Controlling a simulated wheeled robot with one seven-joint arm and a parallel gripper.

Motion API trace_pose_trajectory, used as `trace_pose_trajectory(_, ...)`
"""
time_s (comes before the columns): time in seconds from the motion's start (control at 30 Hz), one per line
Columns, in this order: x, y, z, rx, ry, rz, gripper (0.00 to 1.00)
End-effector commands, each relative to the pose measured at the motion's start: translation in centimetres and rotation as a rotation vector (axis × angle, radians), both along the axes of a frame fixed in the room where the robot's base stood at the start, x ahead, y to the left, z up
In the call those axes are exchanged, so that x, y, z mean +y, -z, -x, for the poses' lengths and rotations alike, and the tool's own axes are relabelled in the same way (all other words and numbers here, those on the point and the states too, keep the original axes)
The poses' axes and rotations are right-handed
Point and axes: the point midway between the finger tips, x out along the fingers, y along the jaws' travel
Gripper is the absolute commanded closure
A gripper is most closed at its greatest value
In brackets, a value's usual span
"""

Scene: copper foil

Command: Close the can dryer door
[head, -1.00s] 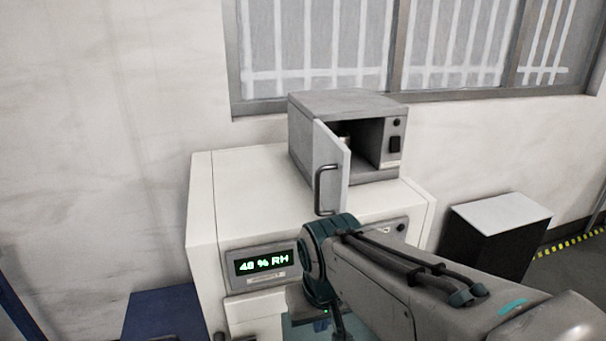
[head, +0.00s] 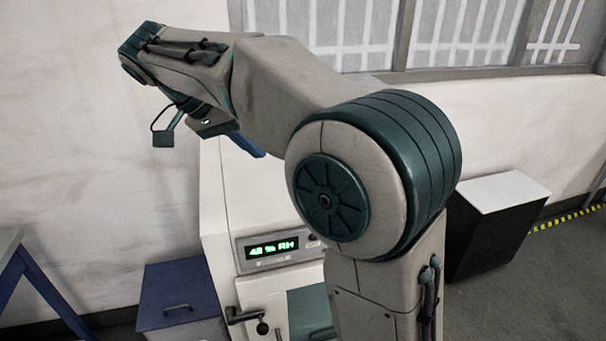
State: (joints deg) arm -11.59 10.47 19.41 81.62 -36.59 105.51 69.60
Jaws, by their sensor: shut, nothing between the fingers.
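The can dryer, a small grey box, and its door are hidden behind my raised arm in the current head view. An earlier frame shows the dryer on top of the white cabinet (head: 216,200), with its handled door standing open. My gripper (head: 247,145) is at the upper left, over the cabinet's top left part, below my wrist. It looks narrow and shut, with nothing seen in it. Whether it touches the door or how far the door is open now cannot be seen.
The cabinet's front has a green humidity display (head: 272,248) and a dark lever handle (head: 245,316). A blue box (head: 180,295) stands at lower left beside a blue-legged table (head: 45,285). A black bin with a white top (head: 500,192) stands right.

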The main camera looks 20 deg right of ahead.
Motion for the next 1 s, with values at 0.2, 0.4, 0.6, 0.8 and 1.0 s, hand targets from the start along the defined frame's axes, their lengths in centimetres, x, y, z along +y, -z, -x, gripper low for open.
trace_pose_trajectory(0.2,-2.2,2.7,0.0,0.003,0.003,0.002,1.00)
trace_pose_trajectory(0.4,-4.6,5.9,0.0,0.004,0.003,0.001,1.00)
trace_pose_trajectory(0.6,-7.0,7.2,0.9,-0.001,0.003,-0.001,1.00)
trace_pose_trajectory(0.8,-8.5,7.4,2.0,0.002,0.000,-0.001,1.00)
trace_pose_trajectory(1.0,-8.8,7.5,2.3,0.000,-0.001,-0.002,1.00)
